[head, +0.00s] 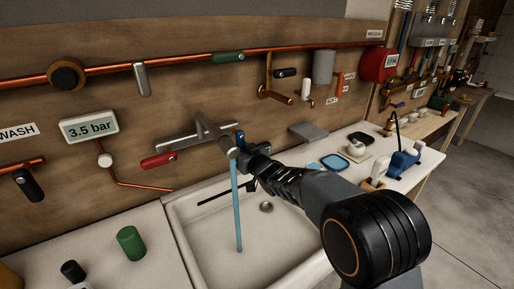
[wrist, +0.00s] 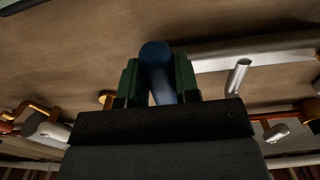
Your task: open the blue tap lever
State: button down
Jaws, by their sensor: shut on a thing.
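The blue tap lever (wrist: 156,58) is between the two green-tipped fingers of my gripper (wrist: 157,72) in the wrist view. My gripper is shut on it. In the head view a small part of the blue lever (head: 240,138) shows at the right end of the grey mixer tap (head: 195,138), and my gripper (head: 244,149) partly hides it. A blue column of water (head: 237,205) runs from the tap's spout down into the sink (head: 205,222). The red tap lever (head: 158,160) is at the tap's left end.
A copper pipe (head: 110,70) with a green lever (head: 228,57) crosses the wooden wall above. A pressure display (head: 89,126) reads 3.5 bar. A green cylinder (head: 131,243) stands on the left counter. The right counter holds a blue tray (head: 334,161) and other items.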

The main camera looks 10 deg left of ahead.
dwell(0.3)
jog(key=c, duration=0.8)
grip_release()
jog(key=shift+c, duration=0.2)
jog(key=b+v, duration=0.1)
jog(key=v, duration=1.3)
jog(key=shift+a, duration=0.2)
